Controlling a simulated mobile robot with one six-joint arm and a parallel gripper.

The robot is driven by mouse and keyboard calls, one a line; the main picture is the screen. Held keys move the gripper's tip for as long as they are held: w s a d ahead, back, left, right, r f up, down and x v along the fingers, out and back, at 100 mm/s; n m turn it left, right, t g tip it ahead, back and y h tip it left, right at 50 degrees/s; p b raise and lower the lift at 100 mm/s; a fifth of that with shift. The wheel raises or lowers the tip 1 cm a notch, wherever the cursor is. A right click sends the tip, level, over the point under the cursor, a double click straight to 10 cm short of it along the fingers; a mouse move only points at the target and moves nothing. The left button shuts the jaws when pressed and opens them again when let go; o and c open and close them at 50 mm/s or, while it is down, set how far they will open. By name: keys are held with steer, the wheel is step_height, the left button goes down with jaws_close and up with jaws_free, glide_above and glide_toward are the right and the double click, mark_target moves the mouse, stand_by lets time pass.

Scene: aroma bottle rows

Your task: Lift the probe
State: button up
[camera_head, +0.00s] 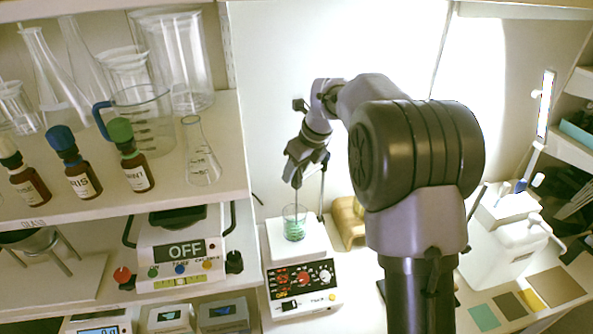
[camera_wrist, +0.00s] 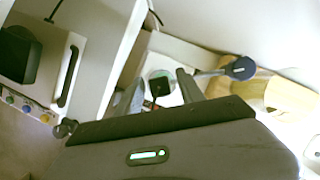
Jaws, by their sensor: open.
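The probe (camera_head: 296,202) is a thin dark rod. It points down into a glass beaker (camera_head: 294,229) with green contents, which stands on the white hotplate stirrer (camera_head: 295,245). My gripper (camera_head: 297,178) is above the beaker at the probe's upper end, fingers pointing down. In the wrist view the fingers of my gripper (camera_wrist: 160,92) are apart, with the dark probe top (camera_wrist: 159,86) between them. The beaker (camera_wrist: 151,75) shows behind it. I cannot tell whether either finger touches the probe.
A thin stand rod (camera_head: 322,188) rises beside the beaker; its round dark knob (camera_wrist: 240,68) shows in the wrist view. A yellow-brown block (camera_head: 347,220) is right of the stirrer.

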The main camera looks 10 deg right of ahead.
jaws_close()
steer(key=shift+r, duration=0.15)
stand_by(1.2)
